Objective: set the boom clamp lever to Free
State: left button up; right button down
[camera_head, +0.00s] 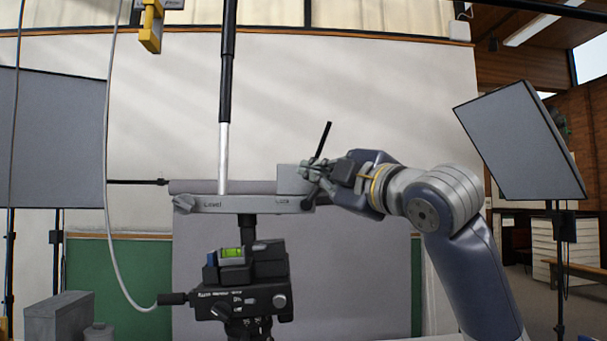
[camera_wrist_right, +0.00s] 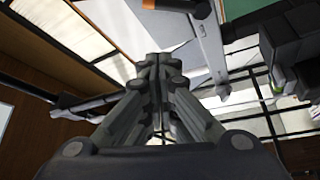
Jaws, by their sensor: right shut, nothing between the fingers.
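The boom clamp (camera_head: 240,204) is a grey bar on top of the stand in the head view, with a small word at its left and one reading "Lock" near its right end. A thin black lever (camera_head: 323,139) rises from the clamp's right end, tilted slightly right. My right gripper (camera_head: 311,172) is shut and empty, with its fingertips at the lever's lower part; I cannot tell whether they touch it. In the wrist view the closed fingers (camera_wrist_right: 160,72) point at the clamp area, and the lever is not clearly visible. My left gripper is not in view.
A black and silver pole (camera_head: 225,110) stands upright behind the clamp. Below is a black tripod head (camera_head: 240,290) with a green bubble level. A grey panel light (camera_head: 520,140) stands right, another panel (camera_head: 55,135) left. A grey box (camera_head: 58,318) sits low left. A white cable hangs left.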

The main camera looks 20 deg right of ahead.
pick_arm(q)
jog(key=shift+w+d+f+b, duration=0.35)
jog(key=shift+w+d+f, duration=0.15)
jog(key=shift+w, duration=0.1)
pick_arm(e)
jog(key=v, duration=0.3)
jog(key=shift+s+a+f, duration=0.1)
jog(key=shift+s+f, duration=0.1)
jog(key=shift+s, duration=0.15)
jog(key=shift+w, duration=0.1)
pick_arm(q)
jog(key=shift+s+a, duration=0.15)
